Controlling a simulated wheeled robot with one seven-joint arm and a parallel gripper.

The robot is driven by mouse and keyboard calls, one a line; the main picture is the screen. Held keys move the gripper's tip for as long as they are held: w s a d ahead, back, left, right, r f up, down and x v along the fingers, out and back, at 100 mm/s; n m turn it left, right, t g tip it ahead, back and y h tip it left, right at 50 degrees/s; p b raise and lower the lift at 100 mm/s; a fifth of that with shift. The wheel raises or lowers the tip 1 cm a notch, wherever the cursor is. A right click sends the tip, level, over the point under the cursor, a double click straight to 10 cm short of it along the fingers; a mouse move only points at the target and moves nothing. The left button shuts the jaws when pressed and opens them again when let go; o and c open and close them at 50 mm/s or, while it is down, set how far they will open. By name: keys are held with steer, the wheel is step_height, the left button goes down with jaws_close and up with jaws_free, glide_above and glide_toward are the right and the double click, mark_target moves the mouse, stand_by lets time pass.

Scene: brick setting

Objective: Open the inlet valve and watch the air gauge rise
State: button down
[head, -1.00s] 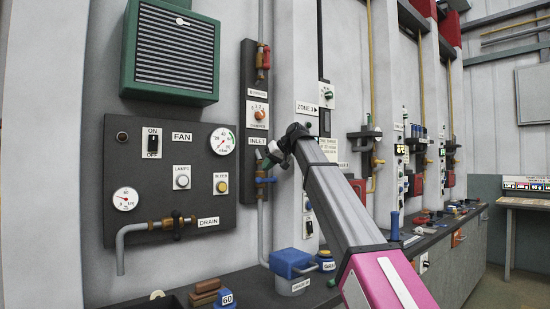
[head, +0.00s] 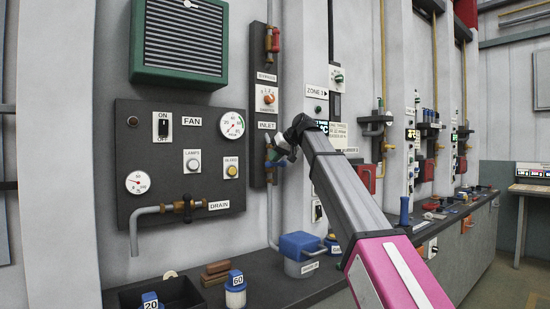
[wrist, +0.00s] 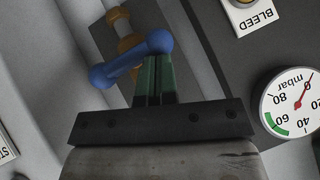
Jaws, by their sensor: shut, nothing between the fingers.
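The inlet valve (head: 271,163) sits on a dark vertical strip under the INLET label, with a blue lever. In the wrist view the blue lever (wrist: 128,62) runs slantwise, with a rounded end, in front of an orange-brown valve body (wrist: 125,27). My gripper (head: 279,155) is at the valve, its arm reaching in from the lower right. In the wrist view its green fingers (wrist: 155,62) are together and empty, tips right at the lever's rounded end; I cannot tell if they touch. The mbar gauge (head: 232,125), with a green arc, also shows upside down in the wrist view (wrist: 290,103).
The fan panel (head: 180,150) carries a second gauge (head: 138,182) and a drain valve (head: 184,207). A dial (head: 268,97) is above the inlet. On the counter below are a blue-topped box (head: 299,250) and weights (head: 236,288).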

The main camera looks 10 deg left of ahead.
mark_target(270, 165)
steer(key=shift+s+a+f, duration=0.1)
steer(key=shift+s, duration=0.05)
steer(key=n+t+h, duration=0.1)
steer(key=s+f+n+t+h, duration=0.1)
steer(key=t, duration=0.1)
steer(key=a+f+n+t+h, duration=0.1)
steer(key=h, duration=0.1)
steer(key=shift+s+f+t, duration=0.1)
steer(key=shift+s+t, duration=0.05)
steer(key=shift+t, duration=0.15)
steer(key=f+n+t+h, duration=0.1)
steer(key=t, duration=0.1)
steer(key=f+n+t+h, duration=0.1)
steer(key=n+t, duration=0.1)
steer(key=f+n+t+h, duration=0.1)
steer(key=shift+w+d+f+t, duration=0.1)
steer(key=shift+w+d+t, duration=0.1)
steer(key=shift+w+t, duration=0.15)
stand_by(0.4)
steer(key=shift+f, duration=0.1)
stand_by(0.6)
